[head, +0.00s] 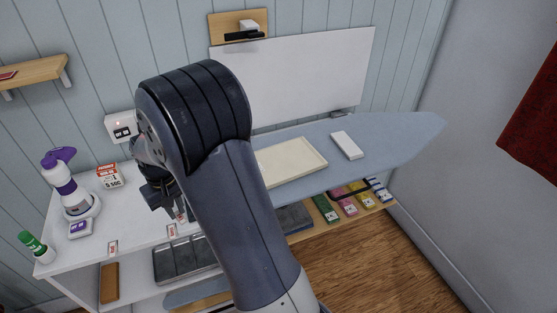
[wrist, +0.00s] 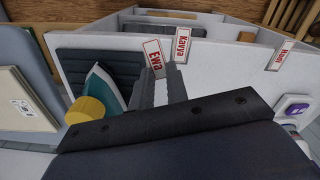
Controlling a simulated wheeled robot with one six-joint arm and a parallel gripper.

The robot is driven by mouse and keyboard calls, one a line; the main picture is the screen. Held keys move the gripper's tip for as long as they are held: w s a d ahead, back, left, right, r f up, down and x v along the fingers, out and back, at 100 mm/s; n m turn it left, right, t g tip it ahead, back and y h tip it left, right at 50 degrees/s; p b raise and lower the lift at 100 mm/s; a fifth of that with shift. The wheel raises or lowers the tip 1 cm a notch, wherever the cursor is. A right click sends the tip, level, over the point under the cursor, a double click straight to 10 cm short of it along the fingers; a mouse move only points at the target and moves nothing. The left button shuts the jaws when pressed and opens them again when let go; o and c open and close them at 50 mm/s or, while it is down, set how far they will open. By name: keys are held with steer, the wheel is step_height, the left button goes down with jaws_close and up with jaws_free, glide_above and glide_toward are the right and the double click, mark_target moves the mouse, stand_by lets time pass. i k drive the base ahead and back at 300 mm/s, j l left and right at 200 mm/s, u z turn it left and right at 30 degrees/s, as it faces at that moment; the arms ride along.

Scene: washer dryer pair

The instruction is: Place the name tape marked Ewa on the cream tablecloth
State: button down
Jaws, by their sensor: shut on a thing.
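My gripper (wrist: 164,84) is shut on the name tape marked Ewa (wrist: 154,57), a small white tag with red lettering, held tilted at the fingertips. In the head view my gripper (head: 176,212) is low over the front of the white counter, partly behind my arm; I cannot make out the held tape there. A flat cream rectangle, which looks like the folded cream tablecloth (head: 292,162), lies on the blue ironing board, its left end hidden by my arm. A cream slab with a small label (wrist: 18,98) shows at the left of the wrist view.
The tape marked Kavya (wrist: 183,42) and another tape (wrist: 281,53) are at the white counter's (head: 140,225) front edge. A teal iron with a yellow part (wrist: 90,108) is left of the fingers. A white block (head: 347,145) lies on the ironing board (head: 395,135), right of the cream rectangle.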

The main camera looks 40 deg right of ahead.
mark_target(288, 157)
steer(key=l, duration=0.3)
steer(key=k+l, duration=0.1)
steer(key=l, duration=0.2)
steer(key=i+l+z, duration=0.1)
steer(key=z, duration=0.35)
steer(key=i+l+z, duration=0.15)
steer(key=z, duration=0.25)
steer(key=i+l+z, duration=0.1)
steer(key=z, duration=0.35)
steer(key=i+z, duration=0.15)
steer(key=z, duration=0.3)
